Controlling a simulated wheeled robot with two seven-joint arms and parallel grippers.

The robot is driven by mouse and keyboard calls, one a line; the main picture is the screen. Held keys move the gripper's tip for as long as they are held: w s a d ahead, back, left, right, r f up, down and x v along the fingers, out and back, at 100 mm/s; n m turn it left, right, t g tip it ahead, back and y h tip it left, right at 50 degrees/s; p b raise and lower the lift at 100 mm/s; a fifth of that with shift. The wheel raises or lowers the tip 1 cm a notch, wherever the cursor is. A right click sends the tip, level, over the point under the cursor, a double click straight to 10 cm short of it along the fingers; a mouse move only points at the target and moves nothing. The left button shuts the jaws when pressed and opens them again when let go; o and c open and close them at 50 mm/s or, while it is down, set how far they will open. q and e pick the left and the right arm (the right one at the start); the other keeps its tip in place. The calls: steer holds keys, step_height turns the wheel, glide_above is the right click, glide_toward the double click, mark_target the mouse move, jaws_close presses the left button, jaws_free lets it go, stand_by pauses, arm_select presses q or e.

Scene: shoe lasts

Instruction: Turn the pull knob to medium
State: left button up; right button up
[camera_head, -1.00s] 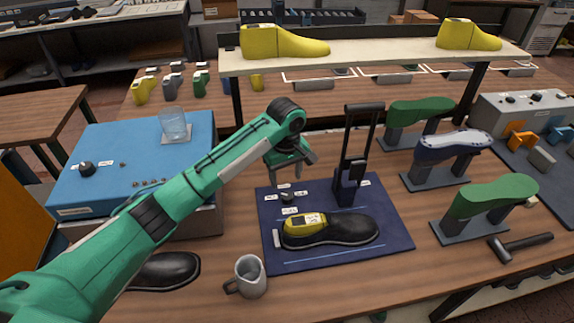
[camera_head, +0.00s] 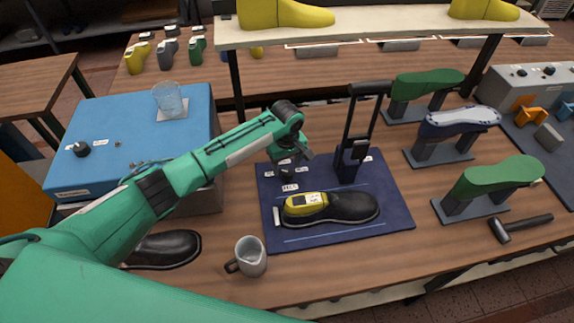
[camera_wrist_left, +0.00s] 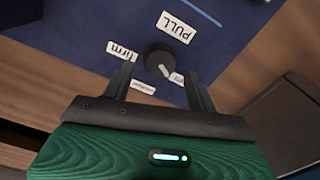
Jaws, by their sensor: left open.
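The pull knob (camera_wrist_left: 158,62) is black and round with a white pointer line. It sits on the blue mat (camera_head: 400,222) beside labels reading PULL (camera_wrist_left: 176,27) and firm (camera_wrist_left: 122,49); two more labels are partly hidden. The pointer aims toward the lower-right label in the left wrist view. My left gripper (camera_wrist_left: 157,85) is open, with one finger on each side of the knob's lower part; whether they touch it is unclear. In the head view my left gripper (camera_head: 286,172) hangs over the mat's back-left part and covers most of the knob. My right gripper is not in view.
A grey mug (camera_head: 250,255) stands in front. A blue box (camera_head: 110,135) with another knob stands left. Green lasts on stands (camera_head: 490,180) are right.

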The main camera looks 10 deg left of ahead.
arm_select(q)
steer(key=shift+f, duration=1.1)
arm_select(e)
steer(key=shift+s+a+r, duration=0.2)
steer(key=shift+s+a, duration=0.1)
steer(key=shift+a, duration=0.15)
arm_select(q)
steer(key=c, duration=1)
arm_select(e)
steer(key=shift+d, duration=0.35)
